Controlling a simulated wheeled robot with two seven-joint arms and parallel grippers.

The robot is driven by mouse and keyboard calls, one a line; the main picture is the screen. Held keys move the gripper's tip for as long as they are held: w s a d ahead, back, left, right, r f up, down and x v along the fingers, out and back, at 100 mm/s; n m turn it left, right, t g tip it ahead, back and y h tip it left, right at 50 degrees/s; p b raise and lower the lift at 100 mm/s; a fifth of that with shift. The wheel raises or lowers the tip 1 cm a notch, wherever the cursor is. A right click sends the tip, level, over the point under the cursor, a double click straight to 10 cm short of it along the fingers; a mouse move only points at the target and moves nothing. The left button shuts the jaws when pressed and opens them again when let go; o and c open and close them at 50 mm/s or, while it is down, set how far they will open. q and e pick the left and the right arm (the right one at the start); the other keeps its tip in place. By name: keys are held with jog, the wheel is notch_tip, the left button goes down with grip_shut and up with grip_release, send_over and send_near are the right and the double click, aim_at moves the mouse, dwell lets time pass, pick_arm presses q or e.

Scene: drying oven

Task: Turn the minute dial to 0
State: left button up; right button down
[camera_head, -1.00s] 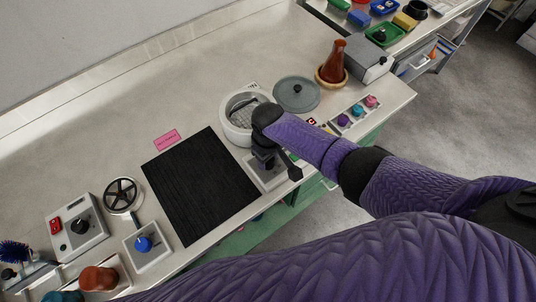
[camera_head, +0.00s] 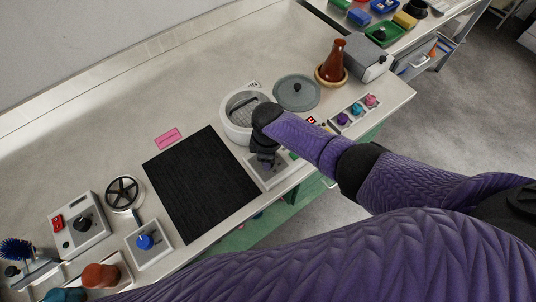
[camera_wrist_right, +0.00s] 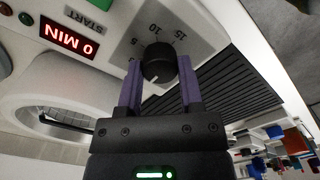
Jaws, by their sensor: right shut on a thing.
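The minute dial (camera_wrist_right: 158,64) is a black round knob on a light panel, marked 5, 10 and 15, in the right wrist view. A white mark on the knob points toward the lower left of that view. The red display (camera_wrist_right: 70,38) beside it reads 0 MIN. My right gripper (camera_wrist_right: 160,80) is shut on the dial, one purple finger on each side of it. In the head view my right gripper (camera_head: 266,163) is over the small light panel (camera_head: 280,178) at the table's front edge, and the dial is largely hidden there. My left gripper is not in view.
A round white vessel (camera_head: 234,128) stands just behind the right gripper, with a grey lid (camera_head: 297,93) beside it. A black mat (camera_head: 205,190) lies to the left. A brown flask (camera_head: 333,62) and a row of coloured knobs (camera_head: 357,110) are to the right.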

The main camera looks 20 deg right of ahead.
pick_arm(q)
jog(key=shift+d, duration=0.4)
pick_arm(e)
jog(key=c, duration=0.6)
grip_release()
jog(key=o, duration=0.4)
jog(key=shift+c, duration=0.2)
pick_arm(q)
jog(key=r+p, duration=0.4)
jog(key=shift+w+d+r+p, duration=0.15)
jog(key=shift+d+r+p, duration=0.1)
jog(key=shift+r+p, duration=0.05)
pick_arm(e)
notch_tip(320, 180, up, 10)
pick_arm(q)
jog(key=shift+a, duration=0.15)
